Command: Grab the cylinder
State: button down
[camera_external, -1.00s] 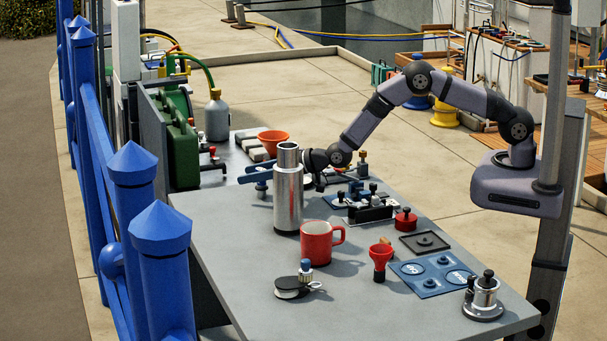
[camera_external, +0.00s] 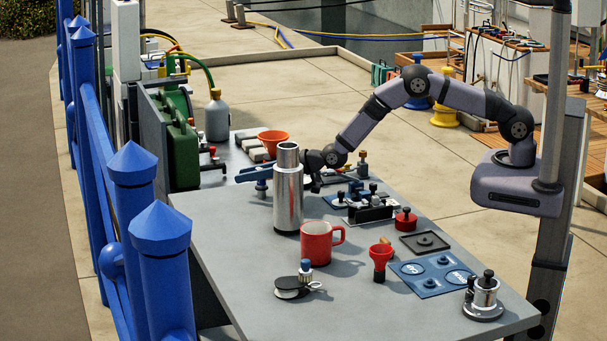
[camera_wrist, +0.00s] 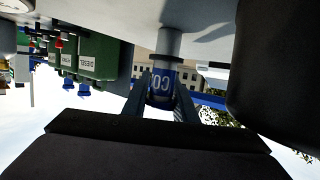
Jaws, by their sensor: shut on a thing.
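A small cylinder (camera_external: 262,189) with a blue upper part and a grey lower part stands upright at the table's far-left side, just left of a tall silver flask. My gripper's blue fingers (camera_external: 256,173) reach left past the back of the flask, at the cylinder's upper part. In the upside-down wrist view, my gripper (camera_wrist: 163,92) is shut on the cylinder (camera_wrist: 160,82). One finger lies on each side of its blue band, which carries white letters beginning "CO". The flask hides part of my gripper in the external view.
The silver flask (camera_external: 288,195) stands very close, in front of my gripper. A red mug (camera_external: 316,243) is nearer.

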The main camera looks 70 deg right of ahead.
jog(key=shift+r, duration=0.1)
notch_tip(320, 180, up, 10)
jog(key=b, duration=0.2)
jog(key=shift+b, duration=0.4)
